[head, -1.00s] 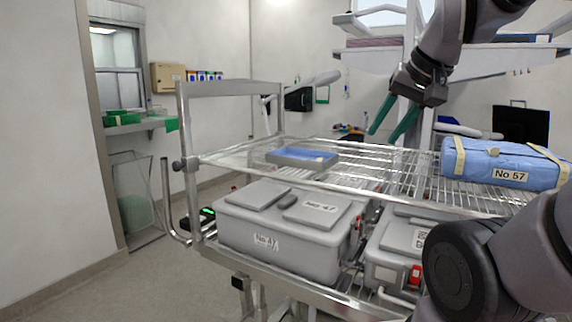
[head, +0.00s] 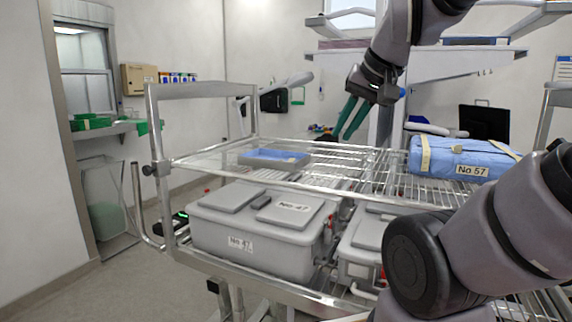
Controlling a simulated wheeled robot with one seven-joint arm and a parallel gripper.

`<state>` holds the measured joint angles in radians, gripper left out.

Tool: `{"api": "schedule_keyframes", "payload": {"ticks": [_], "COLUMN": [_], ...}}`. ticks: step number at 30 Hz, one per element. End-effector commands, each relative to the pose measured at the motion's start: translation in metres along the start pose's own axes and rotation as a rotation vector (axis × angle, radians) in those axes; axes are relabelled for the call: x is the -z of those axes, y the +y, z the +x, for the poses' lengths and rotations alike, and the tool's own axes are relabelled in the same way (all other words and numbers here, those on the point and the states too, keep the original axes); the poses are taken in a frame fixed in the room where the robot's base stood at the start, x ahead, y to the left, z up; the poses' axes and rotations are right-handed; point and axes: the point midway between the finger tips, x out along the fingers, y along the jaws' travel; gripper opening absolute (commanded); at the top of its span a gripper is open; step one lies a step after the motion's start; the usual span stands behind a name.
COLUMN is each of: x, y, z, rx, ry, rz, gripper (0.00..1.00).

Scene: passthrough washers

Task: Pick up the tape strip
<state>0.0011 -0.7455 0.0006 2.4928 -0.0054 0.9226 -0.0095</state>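My gripper (head: 342,137) has two green fingers pointing down, with a gap between them and nothing visible in it. It hangs above the back of the wire shelf, to the right of and higher than a shallow blue-lined tray (head: 262,162). A tiny pale spot shows in the tray, too small to identify. Beige tape bands (head: 425,155) cross a blue wrapped bundle (head: 448,158) labelled No 57, on the right of the shelf. I cannot make out a separate loose tape strip.
The wire shelf (head: 345,180) belongs to a metal cart with an upright frame at its left end. A grey lidded case (head: 262,250) labelled No 47 sits below, with another case beside it. Open floor (head: 120,285) lies left of the cart.

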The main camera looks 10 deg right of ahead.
Motion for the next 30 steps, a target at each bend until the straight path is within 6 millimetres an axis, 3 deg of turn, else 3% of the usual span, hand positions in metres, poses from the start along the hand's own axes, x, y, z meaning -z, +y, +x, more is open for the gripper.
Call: {"api": "schedule_keyframes", "payload": {"ticks": [4,8,18,24,30], "x": [0.019,0.053,0.135,0.157,0.155], "y": [-0.011,-0.032,-0.083,-0.095,-0.096], "z": [0.007,0.026,0.113,0.149,0.168], "rx": [-0.026,-0.05,0.057,0.15,0.176], "ry": [-0.038,-0.116,-0.35,-0.408,-0.42], "rz": [-0.112,-0.331,-0.939,-1.134,-1.182], "gripper": [0.15,0.15,0.15,0.15,0.15]}}
